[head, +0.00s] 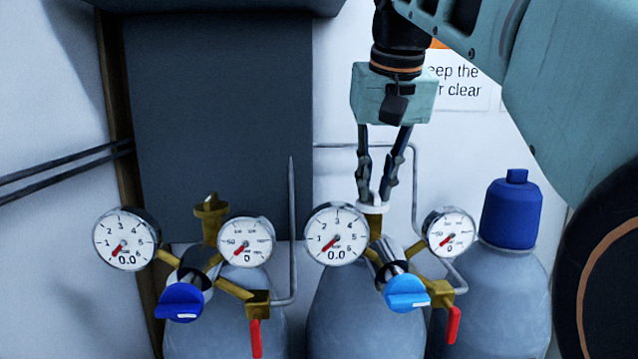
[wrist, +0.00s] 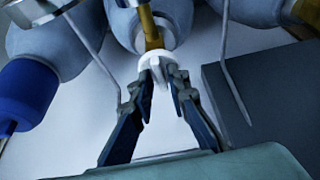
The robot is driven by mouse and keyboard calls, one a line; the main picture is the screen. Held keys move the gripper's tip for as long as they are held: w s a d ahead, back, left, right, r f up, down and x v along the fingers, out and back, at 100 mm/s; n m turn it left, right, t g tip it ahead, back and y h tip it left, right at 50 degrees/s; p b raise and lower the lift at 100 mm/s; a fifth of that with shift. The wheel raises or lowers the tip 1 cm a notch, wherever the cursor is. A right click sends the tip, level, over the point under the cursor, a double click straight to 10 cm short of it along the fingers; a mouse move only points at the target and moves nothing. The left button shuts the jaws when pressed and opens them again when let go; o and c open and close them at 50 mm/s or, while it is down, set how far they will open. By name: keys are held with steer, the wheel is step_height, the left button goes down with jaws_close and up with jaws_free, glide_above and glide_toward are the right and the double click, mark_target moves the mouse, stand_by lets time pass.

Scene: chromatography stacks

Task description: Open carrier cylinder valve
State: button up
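Two gas cylinders carry regulators with dials, and their gauges read low. The middle cylinder (head: 350,318) has a brass valve stem (head: 374,222) topped by a white knob (head: 373,205). The white knob also shows in the wrist view (wrist: 166,64). My gripper (head: 374,196) points down at this knob from above. In the wrist view its fingers (wrist: 164,78) converge on either side of the knob's raised middle part and appear to touch it. No label tells me which one is the carrier cylinder.
The middle regulator has a light-blue knob (head: 406,293) and a red lever (head: 453,325). The left regulator has a dark-blue knob (head: 183,302) and a red lever (head: 256,338). A blue-capped cylinder (head: 511,216) stands at right. Thin grey pipes (head: 291,230) rise behind, before a dark panel (head: 215,110).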

steer(key=shift+c, duration=0.6)
jaws_close()
steer(key=shift+r+n, duration=0.1)
steer(key=shift+n, duration=0.2)
steer(key=n+p, duration=0.1)
steer(key=n+y+p, duration=0.1)
steer(key=n, duration=0.1)
steer(key=n+y, duration=0.1)
steer(key=shift+d+r+n+p, duration=0.1)
steer(key=shift+d+n+p, duration=0.2)
steer(key=shift+p, duration=0.1)
steer(key=n+p, duration=0.1)
steer(key=n, duration=0.1)
steer(key=n+g+y+p, duration=0.1)
steer(key=n+p, duration=0.1)
steer(key=shift+w+d, duration=0.15)
steer(key=shift+w, duration=0.05)
steer(key=n+g+p, duration=0.1)
steer(key=n, duration=0.1)
steer(key=n+g+y+p, duration=0.1)
steer(key=n, duration=0.1)
steer(key=shift+w+d+n+p, duration=0.1)
steer(key=shift+w+n+p, duration=0.1)
steer(key=shift+n+p, duration=0.2)
steer(key=shift+w+n+g+p, duration=0.15)
steer(key=shift+n+g+p, duration=0.4)
steer(key=shift+n, duration=1.35)
steer(key=shift+o, duration=0.6)
jaws_free()
steer(key=shift+y, duration=0.3)
